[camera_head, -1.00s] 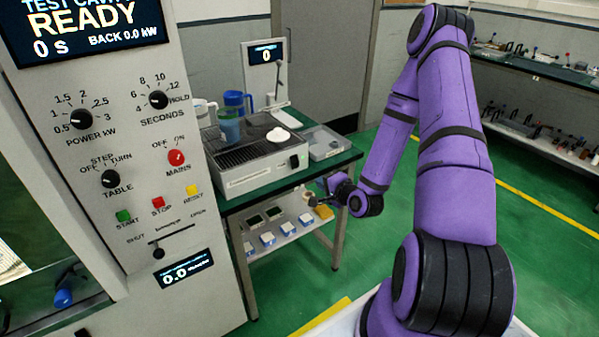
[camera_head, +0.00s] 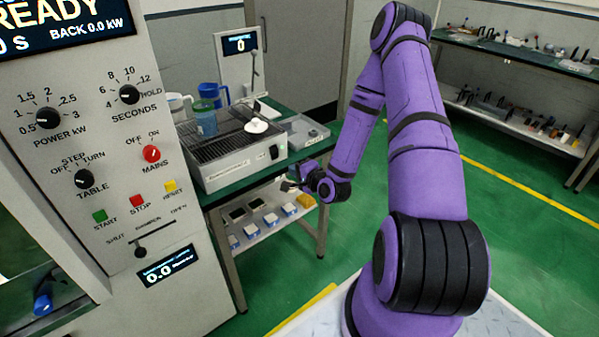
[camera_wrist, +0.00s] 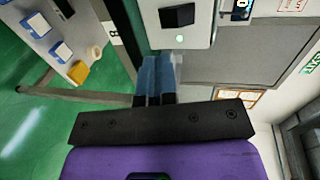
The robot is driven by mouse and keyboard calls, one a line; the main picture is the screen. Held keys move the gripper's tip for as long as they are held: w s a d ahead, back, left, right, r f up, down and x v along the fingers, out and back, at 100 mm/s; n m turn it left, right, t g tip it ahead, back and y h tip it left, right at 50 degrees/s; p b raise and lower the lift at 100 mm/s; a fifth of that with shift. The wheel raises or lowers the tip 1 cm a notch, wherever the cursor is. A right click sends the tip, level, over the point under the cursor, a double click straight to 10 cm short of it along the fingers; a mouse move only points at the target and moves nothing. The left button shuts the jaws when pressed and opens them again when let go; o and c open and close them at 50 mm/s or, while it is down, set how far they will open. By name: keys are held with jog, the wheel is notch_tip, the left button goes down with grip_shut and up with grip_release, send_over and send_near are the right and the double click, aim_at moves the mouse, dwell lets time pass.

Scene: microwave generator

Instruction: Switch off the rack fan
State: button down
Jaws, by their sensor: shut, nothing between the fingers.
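The rack fan unit (camera_head: 228,168) is a pale grey box with a slatted black top, standing on the green-topped bench. A black rocker switch (camera_head: 274,152) sits at the right end of its front face. In the wrist view the black switch (camera_wrist: 177,16) is at the top, with a lit pale green lamp (camera_wrist: 180,39) beside it. My gripper (camera_head: 288,186) is in front of and below the switch, apart from it in the head view. In the wrist view my gripper (camera_wrist: 156,76) has its fingers together and empty, pointing toward the unit's face. Which way the switch is set is not clear.
The control panel (camera_head: 120,215) with knobs and buttons stands at left. Small boxes (camera_head: 270,219) fill the lower shelf. Green floor lies open at right.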

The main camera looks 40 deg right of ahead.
aim_at(279, 170)
jog(key=x, duration=0.9)
jog(key=shift+w, duration=0.15)
jog(key=shift+w+a+f+t, duration=0.1)
jog(key=shift+w+f+t, duration=0.05)
jog(key=shift+w+t, duration=0.25)
jog(key=shift+s, duration=0.1)
